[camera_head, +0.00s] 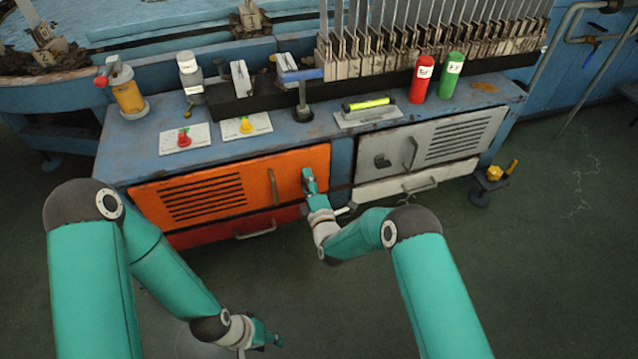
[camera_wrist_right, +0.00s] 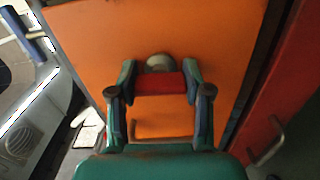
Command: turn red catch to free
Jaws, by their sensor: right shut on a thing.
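The red catch (camera_wrist_right: 160,83) is a short red bar in front of a round grey hub on the orange door (camera_head: 285,165). In the right wrist view the bar lies crosswise between the two fingers of my right gripper (camera_wrist_right: 160,92). The gripper is shut on it. In the head view my right gripper (camera_head: 309,182) is at the right end of the orange door, and it hides the catch there. My left gripper (camera_head: 272,342) hangs low over the floor, away from the cabinet; its fingers are too small to judge.
The orange door has a vertical handle (camera_head: 273,187). A red drawer (camera_head: 205,235) lies below. A grey door (camera_head: 430,140) and a white drawer (camera_head: 390,187) are to the right. Plates with a red knob (camera_head: 184,140) and a yellow knob (camera_head: 246,125) lie on the bench. The floor in front is clear.

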